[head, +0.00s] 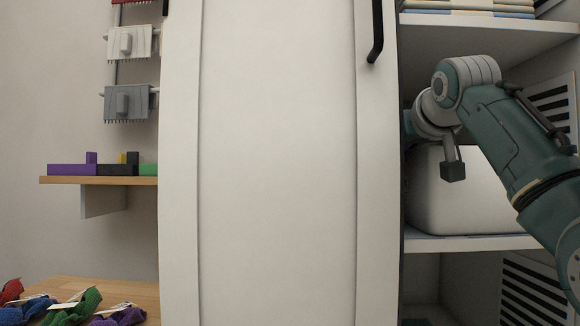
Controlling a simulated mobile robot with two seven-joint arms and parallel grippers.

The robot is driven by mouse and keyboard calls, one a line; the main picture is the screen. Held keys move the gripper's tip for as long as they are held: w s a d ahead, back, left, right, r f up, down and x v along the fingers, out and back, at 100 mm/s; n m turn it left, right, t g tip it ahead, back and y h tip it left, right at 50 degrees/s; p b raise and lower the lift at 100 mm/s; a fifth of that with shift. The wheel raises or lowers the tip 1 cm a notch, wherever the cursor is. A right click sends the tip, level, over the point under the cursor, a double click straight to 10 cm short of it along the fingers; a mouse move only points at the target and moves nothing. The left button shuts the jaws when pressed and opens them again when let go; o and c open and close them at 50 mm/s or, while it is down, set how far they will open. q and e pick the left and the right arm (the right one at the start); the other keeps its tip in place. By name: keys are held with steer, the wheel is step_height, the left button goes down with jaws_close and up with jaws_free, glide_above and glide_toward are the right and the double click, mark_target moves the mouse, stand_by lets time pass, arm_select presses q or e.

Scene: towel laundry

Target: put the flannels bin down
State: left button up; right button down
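A white, round-cornered bin (470,205) stands on the middle shelf (470,243) of the cupboard at the right. I see no label on it and cannot see what is inside, so I cannot tell whether it is the flannels bin. My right arm reaches in from the right in front of the shelves. One dark-tipped finger of my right gripper (453,171) points down in front of the bin's upper part. The rest of that gripper is hidden, and I cannot tell whether it touches the bin. My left gripper is out of view.
A tall white door (277,160) with a black handle (376,32) fills the middle. Folded cloths (470,6) lie on the upper shelf. A wooden wall shelf (100,181) holds coloured blocks. Crumpled coloured cloths with tags (75,306) lie on a wooden surface (135,290) at lower left.

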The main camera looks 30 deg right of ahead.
steer(key=shift+r, duration=0.25)
steer(key=c, duration=1.5)
jaws_free()
steer(key=shift+s+a+f, duration=0.1)
steer(key=shift+f, duration=0.2)
steer(key=o, duration=0.5)
steer(key=shift+r, duration=0.1)
steer(key=shift+s+a+r, duration=0.2)
steer(key=shift+s+r, duration=0.05)
steer(key=shift+s, duration=0.05)
steer(key=p+v, duration=0.3)
steer(key=v, duration=0.6)
steer(key=shift+s+a+r+p, duration=0.15)
steer(key=shift+s+a+p, duration=0.1)
steer(key=shift+s+p, duration=0.1)
steer(key=shift+s+a+r, duration=0.1)
steer(key=shift+s+a, duration=0.2)
steer(key=shift+s, duration=0.25)
